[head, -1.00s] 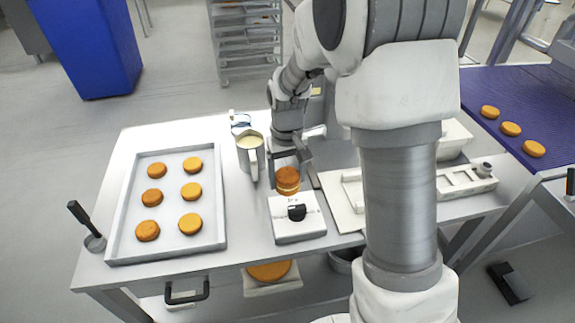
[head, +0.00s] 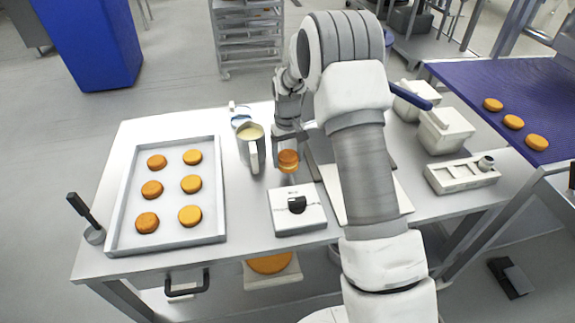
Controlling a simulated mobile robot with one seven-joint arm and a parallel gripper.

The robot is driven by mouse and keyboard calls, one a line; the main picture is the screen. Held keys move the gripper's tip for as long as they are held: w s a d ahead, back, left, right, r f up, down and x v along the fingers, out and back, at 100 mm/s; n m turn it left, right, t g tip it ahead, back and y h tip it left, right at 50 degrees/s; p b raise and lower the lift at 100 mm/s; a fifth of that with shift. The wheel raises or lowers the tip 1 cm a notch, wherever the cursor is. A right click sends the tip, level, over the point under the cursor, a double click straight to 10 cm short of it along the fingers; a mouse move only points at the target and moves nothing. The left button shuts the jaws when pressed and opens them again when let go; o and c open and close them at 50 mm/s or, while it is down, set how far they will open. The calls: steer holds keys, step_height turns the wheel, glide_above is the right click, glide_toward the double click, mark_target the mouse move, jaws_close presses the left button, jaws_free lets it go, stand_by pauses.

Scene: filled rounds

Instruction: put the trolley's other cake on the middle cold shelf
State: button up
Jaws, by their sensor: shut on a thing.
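My gripper (head: 289,150) is shut on a small filled cake (head: 288,162), two golden rounds with a pale layer between. It holds the cake beyond the scale (head: 297,208), right of the cream jug (head: 250,148); I cannot tell its height above the table. A rack trolley (head: 247,42) with several shelves stands at the back, cut by the top edge; its contents are unclear. A larger golden cake (head: 270,263) sits on a pale board below the table's front edge. No cold shelf can be made out.
The steel table (head: 240,245) bears a tray (head: 215,228) of several rounds at left and a black-handled tool (head: 84,212). White tubs (head: 444,132) and a pale holder (head: 455,176) stand at right. A purple belt (head: 510,95) carries three rounds. Floor at left is open.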

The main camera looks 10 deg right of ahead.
mark_target(288, 166)
steer(key=shift+f, duration=1.65)
steer(key=shift+f, duration=0.1)
steer(key=shift+f, duration=0.15)
steer(key=o, duration=0.8)
steer(key=shift+c, duration=0.2)
